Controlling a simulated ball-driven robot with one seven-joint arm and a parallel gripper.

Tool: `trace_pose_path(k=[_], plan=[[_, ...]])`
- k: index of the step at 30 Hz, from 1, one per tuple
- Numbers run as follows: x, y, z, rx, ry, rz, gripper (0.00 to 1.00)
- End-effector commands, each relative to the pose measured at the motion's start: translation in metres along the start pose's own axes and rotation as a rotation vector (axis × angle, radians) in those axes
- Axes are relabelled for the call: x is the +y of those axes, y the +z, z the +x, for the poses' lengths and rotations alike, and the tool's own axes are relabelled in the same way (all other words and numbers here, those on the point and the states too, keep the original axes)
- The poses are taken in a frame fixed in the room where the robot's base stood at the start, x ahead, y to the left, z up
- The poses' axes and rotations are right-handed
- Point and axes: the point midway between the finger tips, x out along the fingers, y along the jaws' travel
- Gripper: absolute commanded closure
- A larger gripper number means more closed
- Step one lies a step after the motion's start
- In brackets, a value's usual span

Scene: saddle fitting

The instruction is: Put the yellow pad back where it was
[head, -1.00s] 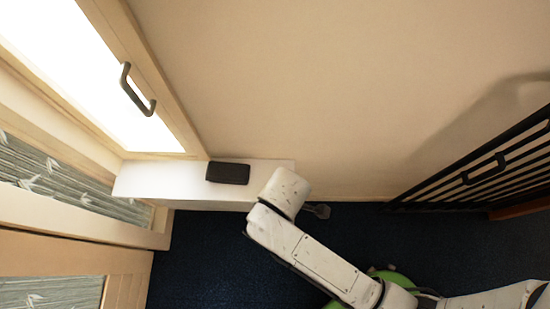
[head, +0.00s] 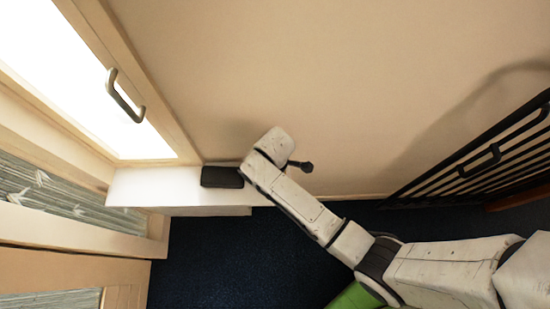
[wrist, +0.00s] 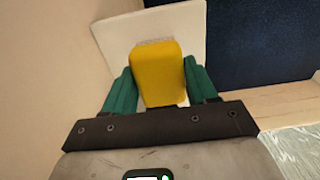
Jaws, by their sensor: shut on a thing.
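The yellow pad (wrist: 157,72) is between the two teal fingers of my gripper (wrist: 160,85) in the wrist view. My gripper is shut on it. Behind the pad is a white surface (wrist: 110,35), with a small pale grey rough patch (wrist: 152,41) at the pad's far edge. I cannot tell whether the pad touches that surface. In the head view my arm's end is over the right part of the white ledge (head: 150,188), and the fingers and pad are hidden there.
A dark brown block (head: 222,177) shows at the ledge, close left of my arm. The wall (head: 300,70) is right behind. A bright window with a grey handle (head: 125,95) stands at left. A black slatted rack (head: 480,160) is at right. Dark blue carpet (head: 220,250) is clear in front.

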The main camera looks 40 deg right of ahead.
Motion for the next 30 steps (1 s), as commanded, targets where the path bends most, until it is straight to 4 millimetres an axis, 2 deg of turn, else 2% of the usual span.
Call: trace_pose_path(k=[7, 15, 16, 18, 23, 30], plan=[[0.004, 0.0, 0.031, -0.002, -0.001, 0.001, 0.67], [0.003, 0.0, 0.034, 0.001, 0.0, 0.001, 0.67], [0.003, 0.0, 0.034, 0.001, 0.0, 0.001, 0.4], [0.003, 0.0, 0.034, 0.001, 0.0, 0.001, 0.33], [0.003, 0.0, 0.034, 0.0, 0.0, 0.001, 0.18], [0.003, 0.0, 0.033, 0.0, 0.0, 0.001, 0.17]])
